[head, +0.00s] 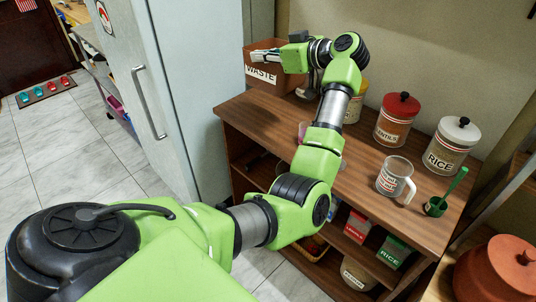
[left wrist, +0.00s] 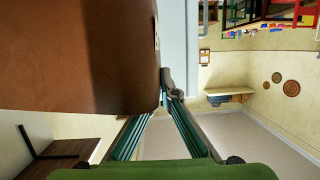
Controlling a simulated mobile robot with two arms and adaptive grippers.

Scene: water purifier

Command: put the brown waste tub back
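The brown waste tub (head: 262,80), with a white WASTE label, is at the far left corner of the wooden counter, beside the fridge. It looks upright; I cannot tell whether its base touches the counter. My left gripper (head: 290,46) reaches over the counter to the tub's upper rim. In the left wrist view the tub's brown side (left wrist: 80,60) fills the upper left, and my left fingers (left wrist: 167,98) come close together at its edge. They look shut on its wall, though the tub hides part of one finger. My right gripper is not in view.
The fridge (head: 185,90) stands close on the left.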

